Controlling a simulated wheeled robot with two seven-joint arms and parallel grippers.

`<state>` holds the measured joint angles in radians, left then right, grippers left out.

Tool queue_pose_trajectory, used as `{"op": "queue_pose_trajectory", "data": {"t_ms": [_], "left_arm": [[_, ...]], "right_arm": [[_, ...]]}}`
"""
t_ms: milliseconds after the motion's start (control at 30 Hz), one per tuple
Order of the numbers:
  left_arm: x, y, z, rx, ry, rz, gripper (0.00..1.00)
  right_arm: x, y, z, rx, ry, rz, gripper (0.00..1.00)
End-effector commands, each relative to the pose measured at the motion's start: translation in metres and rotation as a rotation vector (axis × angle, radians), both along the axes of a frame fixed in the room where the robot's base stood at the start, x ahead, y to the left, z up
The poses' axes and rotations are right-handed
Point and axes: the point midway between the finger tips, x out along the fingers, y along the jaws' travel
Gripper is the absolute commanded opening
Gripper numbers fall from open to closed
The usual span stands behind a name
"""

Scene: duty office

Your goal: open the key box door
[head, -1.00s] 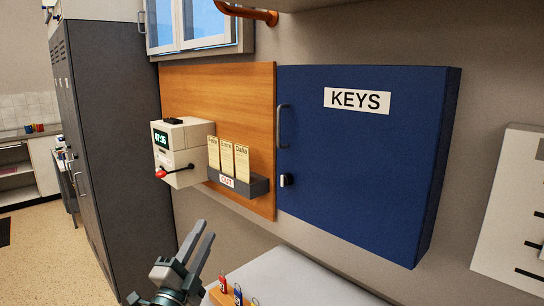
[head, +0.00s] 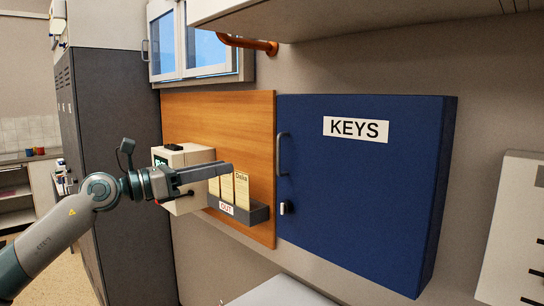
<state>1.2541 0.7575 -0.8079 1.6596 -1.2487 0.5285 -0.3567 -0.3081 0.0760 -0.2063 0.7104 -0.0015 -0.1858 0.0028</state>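The blue key box (head: 360,210) with a white KEYS label (head: 356,129) hangs on the wall right of centre. Its door looks closed. A grey upright handle (head: 282,154) is at the door's left edge, with a small lock or latch (head: 287,208) below it. My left gripper (head: 231,171) points right, in front of the clock and card rack and left of the handle, apart from it in the picture. I see it side-on, so its finger gap is unclear. Nothing shows in it. My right gripper is out of view.
A wooden board (head: 230,113) left of the box carries a cream time clock (head: 193,154) and a dark OUT rack (head: 257,213) with cards, partly hidden by my gripper. An orange pipe (head: 245,43) and an overhead cabinet are above. A pale surface (head: 283,293) lies below.

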Motion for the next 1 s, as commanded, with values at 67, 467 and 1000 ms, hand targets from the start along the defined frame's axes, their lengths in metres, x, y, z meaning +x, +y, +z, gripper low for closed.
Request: {"op": "queue_pose_trajectory", "data": {"t_ms": [67, 467, 1000], "left_arm": [[0.004, 0.010, 0.007, 0.060, -0.021, 0.020, 0.27], [0.007, 0.019, 0.010, 0.119, -0.036, 0.038, 0.27], [0.019, -0.001, 0.012, 0.116, -0.035, 0.036, 0.27]], "right_arm": [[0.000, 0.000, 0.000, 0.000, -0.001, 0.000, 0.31], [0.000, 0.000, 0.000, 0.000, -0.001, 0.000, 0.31], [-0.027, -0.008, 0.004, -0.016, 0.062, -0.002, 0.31]]}}
